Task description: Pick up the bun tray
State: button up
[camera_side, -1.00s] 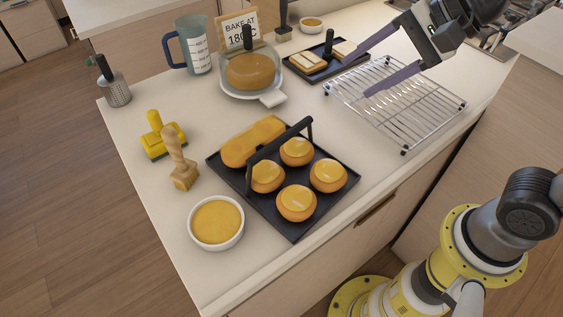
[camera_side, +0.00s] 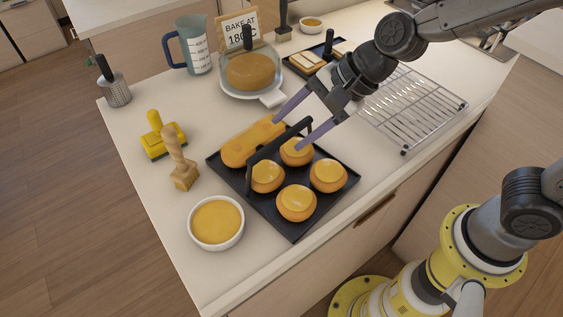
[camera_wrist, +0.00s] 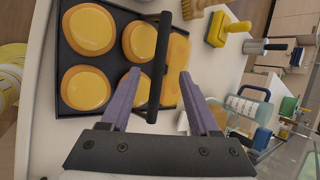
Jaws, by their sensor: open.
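The bun tray (camera_side: 327,200) is a dark, flat tray on the counter with several glazed round buns and a long loaf on it. A black bar handle (camera_side: 262,157) arches over its middle. My gripper (camera_side: 288,132) is open, above the tray's far right part, with its purple fingers reaching down toward the handle. In the wrist view the tray (camera_wrist: 67,112) lies at upper left. The handle (camera_wrist: 158,68) runs upright between the open fingers (camera_wrist: 160,85) there, with a gap on both sides. I cannot tell the exact height of the fingers relative to the bar.
A bowl of yellow glaze (camera_side: 216,222), a wooden brush (camera_side: 182,165) and a yellow brush (camera_side: 160,138) stand left of the tray. A glass-covered cake (camera_side: 250,72) and a measuring jug (camera_side: 194,45) are behind. A wire rack (camera_side: 420,110) lies to the right, empty.

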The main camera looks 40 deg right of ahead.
aim_at(284, 135)
jog(key=x, duration=0.5)
jog(key=shift+d+f, duration=0.1)
jog(key=shift+d, duration=0.15)
jog(key=shift+c, duration=0.2)
grip_shut()
dwell(0.9)
jog(key=shift+w+r, duration=0.1)
jog(key=shift+r, duration=0.1)
